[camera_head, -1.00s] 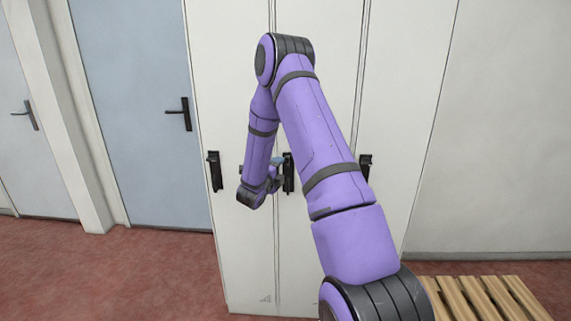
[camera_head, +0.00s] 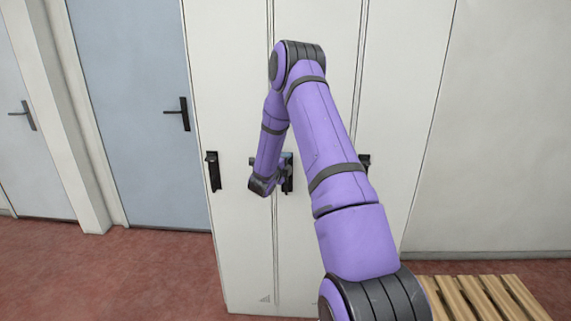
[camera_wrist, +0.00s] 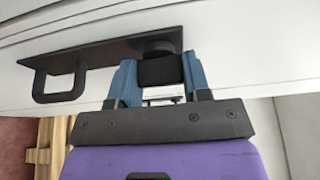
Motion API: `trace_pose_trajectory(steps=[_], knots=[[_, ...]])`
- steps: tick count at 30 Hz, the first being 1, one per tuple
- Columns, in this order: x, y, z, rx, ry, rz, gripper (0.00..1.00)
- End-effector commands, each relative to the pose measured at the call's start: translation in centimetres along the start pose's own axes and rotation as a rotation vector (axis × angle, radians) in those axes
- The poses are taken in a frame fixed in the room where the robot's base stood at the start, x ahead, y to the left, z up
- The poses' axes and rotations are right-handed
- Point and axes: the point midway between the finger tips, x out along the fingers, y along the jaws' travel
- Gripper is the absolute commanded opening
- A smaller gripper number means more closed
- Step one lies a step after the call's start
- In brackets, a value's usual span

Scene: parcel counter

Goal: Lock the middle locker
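The middle locker (camera_head: 318,45) is a pale, narrow door, closed, in a row of three. Its black lock plate (camera_head: 289,180) is partly hidden by my gripper (camera_head: 284,168) in the head view. In the wrist view, the plate (camera_wrist: 105,57) carries a U-shaped loop (camera_wrist: 60,97) on the left and a black knob (camera_wrist: 160,70) on a round base to the right. My gripper (camera_wrist: 161,78) has its two blue fingertips on either side of the knob, which fills the space between them. They look closed on it. I cannot tell whether the lock is turned.
The left locker's black handle (camera_head: 213,171) and the right locker's handle (camera_head: 365,162), partly behind my arm, flank the middle one. A blue door (camera_head: 140,90) stands at the left. A slatted wooden bench (camera_head: 480,298) is at the lower right. Red floor (camera_head: 120,280) is clear at lower left.

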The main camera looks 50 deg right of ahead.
Motion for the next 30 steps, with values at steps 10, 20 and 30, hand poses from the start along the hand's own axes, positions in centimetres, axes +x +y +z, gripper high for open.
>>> trace_pose_trajectory(steps=[10, 20, 30], knots=[[-0.06, 0.05, 0.04, -0.02, -0.001, -0.007, 0.21], [-0.15, 0.19, 0.13, -0.187, -0.003, -0.077, 0.21], [-0.13, 0.33, 0.06, -0.481, -0.003, -0.197, 0.21]])
